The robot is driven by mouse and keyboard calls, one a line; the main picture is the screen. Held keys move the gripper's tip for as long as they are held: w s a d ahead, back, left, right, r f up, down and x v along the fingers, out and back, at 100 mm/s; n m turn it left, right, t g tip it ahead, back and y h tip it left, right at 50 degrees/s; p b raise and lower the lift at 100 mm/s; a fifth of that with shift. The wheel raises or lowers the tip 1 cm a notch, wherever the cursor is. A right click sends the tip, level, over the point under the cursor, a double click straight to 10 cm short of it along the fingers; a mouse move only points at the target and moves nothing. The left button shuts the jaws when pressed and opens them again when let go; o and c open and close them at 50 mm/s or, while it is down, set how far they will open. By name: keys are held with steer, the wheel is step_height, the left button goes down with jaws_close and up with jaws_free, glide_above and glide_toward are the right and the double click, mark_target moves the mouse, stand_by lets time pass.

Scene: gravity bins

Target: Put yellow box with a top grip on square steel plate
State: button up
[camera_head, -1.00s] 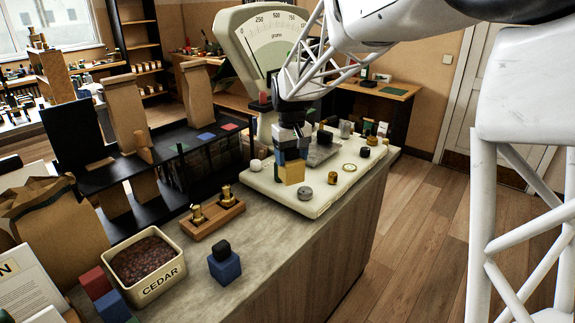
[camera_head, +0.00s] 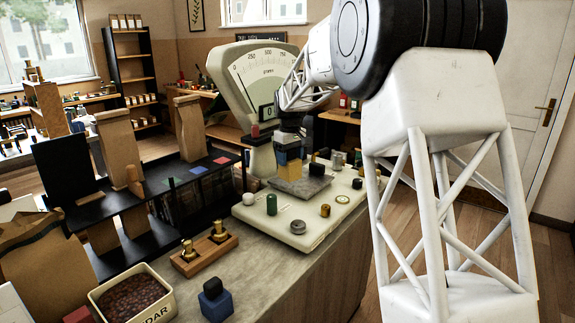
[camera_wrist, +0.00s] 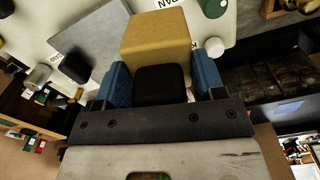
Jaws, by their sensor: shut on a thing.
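The yellow box (camera_head: 288,168) hangs upright under my gripper (camera_head: 288,152) in the head view. In the wrist view the yellow box (camera_wrist: 157,36) shows its black top grip (camera_wrist: 160,84) between the two blue fingers of my gripper (camera_wrist: 161,80), which is shut on that grip. The square steel plate (camera_head: 314,190) lies on the cream scale base, below and partly behind the box in the head view. Whether box and plate touch cannot be told.
A black piece (camera_head: 317,169) stands at the plate's right side. A green cylinder (camera_head: 271,204), a grey round weight (camera_head: 298,227), a brass weight (camera_head: 325,210) and a white ball (camera_head: 248,199) stand on the cream base (camera_head: 262,224). The dial scale (camera_head: 262,85) rises behind.

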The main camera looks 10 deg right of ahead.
steer(key=w+d+n, duration=0.1)
steer(key=w+d, duration=0.1)
steer(key=w, duration=0.4)
steer(key=w+d+f+n, duration=0.1)
steer(key=w+d, duration=0.2)
steer(key=w, duration=0.4)
steer(key=shift+w+d, duration=0.2)
steer(key=shift+d, duration=0.1)
steer(key=shift+f, duration=2.95)
steer(key=shift+f, duration=0.55)
steer(key=o, duration=1.3)
steer(key=shift+o, duration=0.2)
step_height(320, 180, up, 8)
steer(key=shift+f, duration=0.15)
